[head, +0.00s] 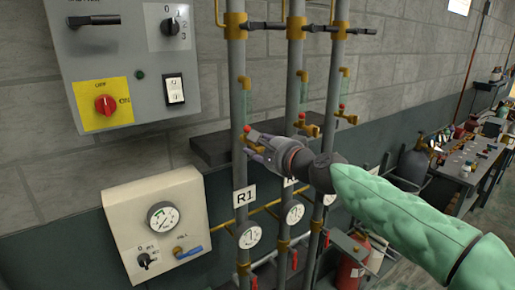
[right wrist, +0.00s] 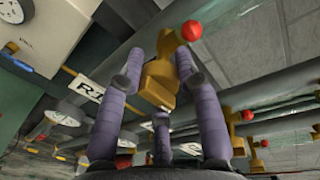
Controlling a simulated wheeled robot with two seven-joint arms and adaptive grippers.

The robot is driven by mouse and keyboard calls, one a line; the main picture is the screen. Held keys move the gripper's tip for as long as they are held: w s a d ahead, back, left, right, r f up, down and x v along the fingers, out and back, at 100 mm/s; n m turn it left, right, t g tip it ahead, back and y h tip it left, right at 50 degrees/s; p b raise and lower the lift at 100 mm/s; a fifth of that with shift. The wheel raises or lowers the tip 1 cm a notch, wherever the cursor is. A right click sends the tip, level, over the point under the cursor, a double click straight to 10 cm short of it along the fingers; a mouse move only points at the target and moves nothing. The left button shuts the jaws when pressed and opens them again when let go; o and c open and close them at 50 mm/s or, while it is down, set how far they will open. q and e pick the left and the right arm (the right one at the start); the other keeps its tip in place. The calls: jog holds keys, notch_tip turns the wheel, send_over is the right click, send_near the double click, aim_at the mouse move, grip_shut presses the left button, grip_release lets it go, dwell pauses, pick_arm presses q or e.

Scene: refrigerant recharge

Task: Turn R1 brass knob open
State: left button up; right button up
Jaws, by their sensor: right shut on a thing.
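The R1 pipe (head: 238,90) is the leftmost of three grey upright pipes and carries a white R1 label (head: 245,196). My right gripper (head: 257,147) reaches in from the right at the pipe, above the label. In the right wrist view its purple fingers (right wrist: 160,72) are shut around the brass knob (right wrist: 160,86), which has a red ball tip (right wrist: 191,30) sticking out past them. In the head view the fingers hide most of the knob; its red tip (head: 247,129) shows. My left gripper is not in view.
Two neighbouring pipes (head: 296,80) with similar brass and red fittings (head: 312,129) stand close on the right. A switch panel (head: 125,60) hangs upper left, and a gauge box (head: 155,225) sits lower left. A cluttered bench (head: 470,150) stands at far right.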

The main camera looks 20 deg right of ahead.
jog(key=shift+d, duration=0.1)
dwell(0.4)
jog(key=o, duration=1.1)
jog(key=shift+o, duration=0.2)
jog(key=v, duration=1.2)
